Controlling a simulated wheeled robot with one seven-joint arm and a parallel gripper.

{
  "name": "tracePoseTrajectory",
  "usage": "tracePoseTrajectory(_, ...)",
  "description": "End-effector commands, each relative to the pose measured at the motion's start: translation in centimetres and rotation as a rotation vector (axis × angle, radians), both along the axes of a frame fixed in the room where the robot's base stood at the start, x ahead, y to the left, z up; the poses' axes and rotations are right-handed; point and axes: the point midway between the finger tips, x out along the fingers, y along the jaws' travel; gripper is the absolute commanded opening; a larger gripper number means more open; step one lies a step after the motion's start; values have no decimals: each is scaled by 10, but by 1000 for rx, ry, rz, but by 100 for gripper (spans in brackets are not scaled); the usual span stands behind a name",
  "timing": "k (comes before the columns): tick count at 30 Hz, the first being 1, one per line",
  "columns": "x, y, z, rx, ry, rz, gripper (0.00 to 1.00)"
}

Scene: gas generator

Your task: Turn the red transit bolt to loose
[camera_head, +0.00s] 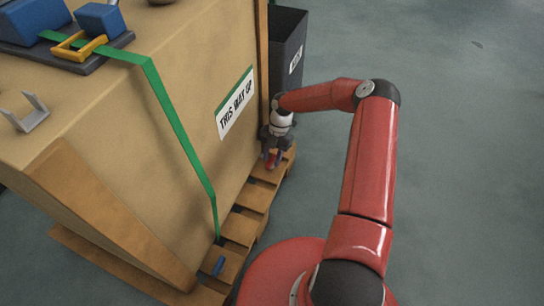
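A small red piece, which looks like the red transit bolt (271,160), shows low at the right corner of the crate, just above the wooden pallet (257,197). My gripper (273,151) points down at this corner, right at the red piece. The dark fingers partly hide it. The view is too small to tell whether the fingers are closed on the bolt or only around or beside it. The bolt's turn position cannot be read.
A large tan crate (150,60) with a "THIS WAY UP" label (236,104) and green strap (178,125) stands left of my arm. A dark bin (288,45) is close behind my gripper. A blue piece (218,266) lies on the near pallet. Floor at right is clear.

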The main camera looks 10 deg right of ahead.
Motion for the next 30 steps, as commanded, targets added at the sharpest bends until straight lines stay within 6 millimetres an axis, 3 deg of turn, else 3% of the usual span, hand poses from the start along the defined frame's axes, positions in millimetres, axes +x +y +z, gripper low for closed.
tracePoseTrajectory(7,2,-2,8,0,0,0,35)
tracePoseTrajectory(15,15,-13,50,-1,-2,-1,35)
tracePoseTrajectory(21,21,-19,69,0,-1,0,35)
tracePoseTrajectory(30,22,-20,72,1,1,0,35)
